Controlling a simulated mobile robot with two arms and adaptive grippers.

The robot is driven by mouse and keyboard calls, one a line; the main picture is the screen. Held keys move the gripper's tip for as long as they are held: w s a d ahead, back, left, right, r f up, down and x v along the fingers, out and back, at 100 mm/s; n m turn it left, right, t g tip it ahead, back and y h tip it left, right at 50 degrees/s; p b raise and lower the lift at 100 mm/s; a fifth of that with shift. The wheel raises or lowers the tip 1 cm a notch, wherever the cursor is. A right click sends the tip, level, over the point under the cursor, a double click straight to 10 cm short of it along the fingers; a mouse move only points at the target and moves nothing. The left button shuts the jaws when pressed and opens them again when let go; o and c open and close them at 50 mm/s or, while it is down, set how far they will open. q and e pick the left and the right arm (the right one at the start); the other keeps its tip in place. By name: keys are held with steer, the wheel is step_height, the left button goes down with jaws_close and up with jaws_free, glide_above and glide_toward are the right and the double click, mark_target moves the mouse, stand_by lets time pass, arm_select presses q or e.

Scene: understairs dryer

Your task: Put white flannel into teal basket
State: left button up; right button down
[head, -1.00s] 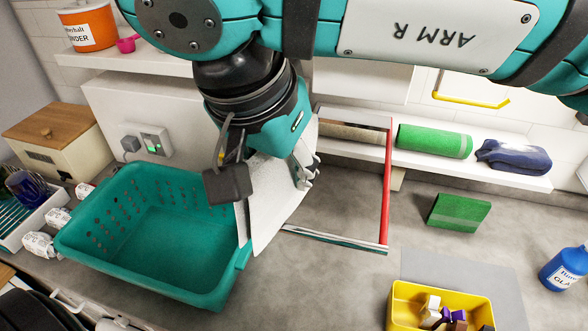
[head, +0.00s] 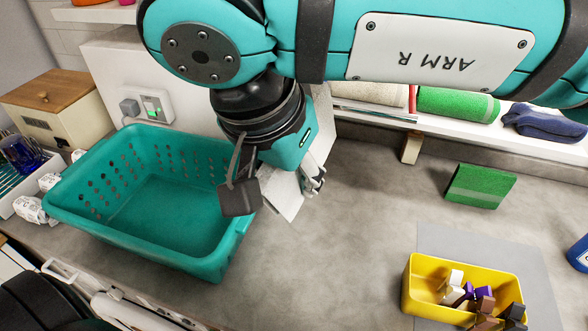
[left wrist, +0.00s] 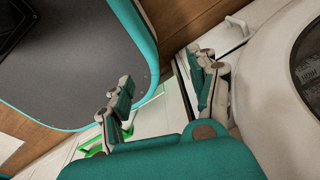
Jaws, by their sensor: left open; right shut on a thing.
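The white flannel (head: 286,197) hangs from my right gripper (head: 314,181), which is shut on it. The arm hides part of the cloth. The teal basket (head: 160,250) stands upright on the grey worktop to the left of the flannel, and its visible floor is empty. The flannel is just right of the basket's right rim in the head view; its height above the worktop is hard to tell. My left gripper (left wrist: 165,97) is open and empty in the left wrist view, away from the flannel.
Rolled green (head: 455,104) and folded blue (head: 545,122) cloths lie on the back shelf. The worktop between basket and tray is clear.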

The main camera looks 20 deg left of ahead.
steer(key=shift+b+x, duration=0.45)
steer(key=shift+x, duration=0.55)
steer(key=shift+s, duration=0.25)
